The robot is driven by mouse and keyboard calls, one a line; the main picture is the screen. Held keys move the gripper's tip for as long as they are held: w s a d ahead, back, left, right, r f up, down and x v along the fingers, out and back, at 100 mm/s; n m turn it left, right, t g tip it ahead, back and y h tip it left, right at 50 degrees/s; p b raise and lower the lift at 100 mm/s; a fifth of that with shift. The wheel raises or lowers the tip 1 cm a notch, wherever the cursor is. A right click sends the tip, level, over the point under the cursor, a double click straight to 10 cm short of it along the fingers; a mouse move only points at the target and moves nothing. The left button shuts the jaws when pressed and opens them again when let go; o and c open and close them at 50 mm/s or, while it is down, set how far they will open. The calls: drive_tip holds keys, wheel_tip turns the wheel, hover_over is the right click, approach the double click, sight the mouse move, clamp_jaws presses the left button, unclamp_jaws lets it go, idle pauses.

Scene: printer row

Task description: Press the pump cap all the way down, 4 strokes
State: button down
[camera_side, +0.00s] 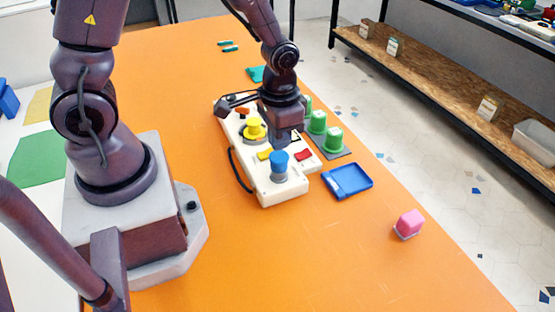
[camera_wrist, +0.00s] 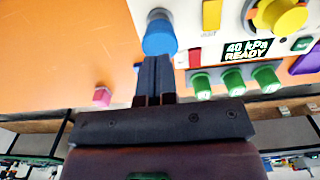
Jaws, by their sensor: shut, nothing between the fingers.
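The blue round cap (camera_side: 279,159), which I take for the pump cap, stands on a grey collar at the near end of the white panel (camera_side: 268,192). It also shows in the wrist view as a blue cap (camera_wrist: 160,36) at the top middle. My gripper (camera_side: 283,140) is shut and empty, pointing down with its tips close to the cap. In the wrist view the shut fingers (camera_wrist: 155,62) end at the cap's lower edge. I cannot tell whether they touch it. A display (camera_wrist: 246,50) on the panel reads "40 kPa READY".
A yellow knob (camera_side: 254,128) and a red button (camera_side: 303,154) sit on the panel. Several green knobs (camera_side: 317,122) stand along its right side. A blue tray (camera_side: 347,181) and a pink block (camera_side: 409,223) lie to the right. The orange table's near part is clear.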

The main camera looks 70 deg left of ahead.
drive_tip(key=shift+r, duration=0.1)
idle(0.4)
wheel_tip(320, 180, up, 6)
drive_tip(key=shift+f, duration=0.1)
idle(0.4)
drive_tip(key=shift+s, duration=0.1)
drive_tip(key=s+r+t, duration=0.2)
drive_tip(key=s+r, duration=0.2)
drive_tip(key=r, duration=0.4)
drive_tip(key=s+r+t, duration=0.3)
drive_tip(key=s+r, duration=0.2)
drive_tip(key=r, duration=0.3)
drive_tip(key=shift+d+t, duration=0.15)
drive_tip(key=shift+t, duration=0.15)
